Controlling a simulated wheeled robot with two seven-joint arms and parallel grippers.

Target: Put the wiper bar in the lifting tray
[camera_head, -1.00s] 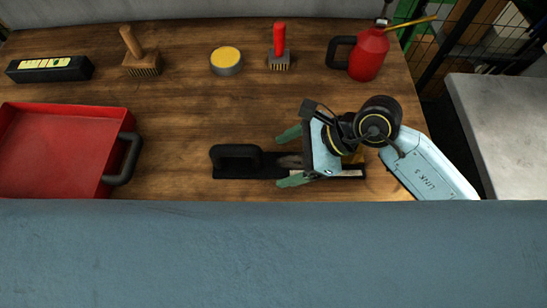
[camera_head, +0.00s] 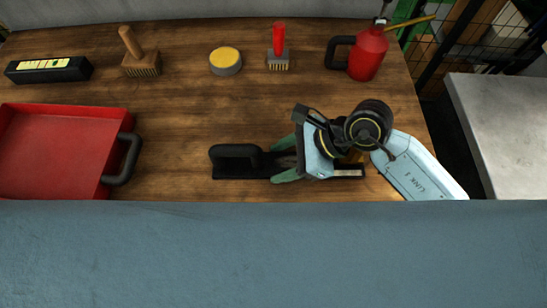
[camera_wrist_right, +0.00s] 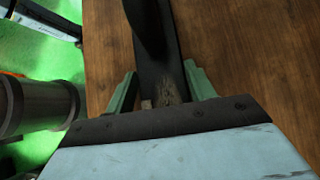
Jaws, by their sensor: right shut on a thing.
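The wiper bar, a long black bar (camera_head: 255,170) with a raised black handle at its left end, lies along the wooden table near the front. It also shows in the right wrist view (camera_wrist_right: 178,60), running up from between the fingers. My right gripper (camera_head: 277,162) is shut on the bar right of the handle, one green finger on each side, and covers part of it. The bar's right end shows beyond the gripper. The lifting tray, a red tray (camera_head: 55,150) with a black handle on its right side, stands empty at the left. My left gripper is not in view.
Along the back are a black box with yellow labels (camera_head: 48,70), a wooden brush (camera_head: 141,65), a round yellow-topped tin (camera_head: 225,61), a red-handled brush (camera_head: 278,50) and a red oil can (camera_head: 368,55). The table between bar and tray is clear.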

